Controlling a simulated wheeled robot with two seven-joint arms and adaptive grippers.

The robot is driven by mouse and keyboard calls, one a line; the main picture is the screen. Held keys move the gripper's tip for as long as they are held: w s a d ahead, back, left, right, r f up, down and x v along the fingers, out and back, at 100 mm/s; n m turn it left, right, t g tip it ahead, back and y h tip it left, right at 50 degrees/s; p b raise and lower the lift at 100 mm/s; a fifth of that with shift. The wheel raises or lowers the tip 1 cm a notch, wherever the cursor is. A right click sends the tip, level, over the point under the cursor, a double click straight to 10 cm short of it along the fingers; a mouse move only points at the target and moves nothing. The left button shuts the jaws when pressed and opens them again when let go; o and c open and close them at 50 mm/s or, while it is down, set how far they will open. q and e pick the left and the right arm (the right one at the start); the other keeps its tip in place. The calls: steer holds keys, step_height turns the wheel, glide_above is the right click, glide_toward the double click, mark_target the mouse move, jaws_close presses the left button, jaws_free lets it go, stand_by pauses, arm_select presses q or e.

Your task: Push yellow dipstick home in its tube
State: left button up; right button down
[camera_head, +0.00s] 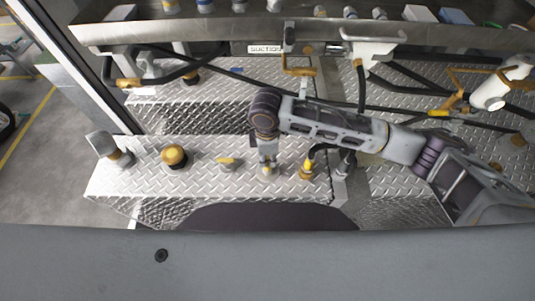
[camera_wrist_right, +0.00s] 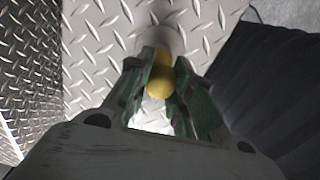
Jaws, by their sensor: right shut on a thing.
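My right gripper (camera_head: 267,160) points down over the diamond-plate step, beneath my arm that comes in from the right. In the right wrist view its green-padded fingers (camera_wrist_right: 166,95) are closed on the yellow dipstick (camera_wrist_right: 160,82), whose rounded yellow top shows between them. A pale round tube or collar (camera_wrist_right: 158,38) shows just beyond the fingertips. How deep the dipstick sits in its tube is hidden by the fingers. My left gripper is not in view.
On the diamond-plate step (camera_head: 215,180) stand a yellow-topped fitting (camera_head: 173,156), a yellow-handled cap (camera_head: 228,162), a grey-headed filler (camera_head: 104,146) and a yellow fitting with a black hose (camera_head: 306,170) close right of my gripper. A shelf (camera_head: 200,30) with hoses below runs behind.

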steer(key=shift+f, duration=0.25)
steer(key=c, duration=1.2)
jaws_free()
steer(key=shift+a+r, duration=0.1)
steer(key=shift+r, duration=5.9)
steer(key=shift+s, duration=0.1)
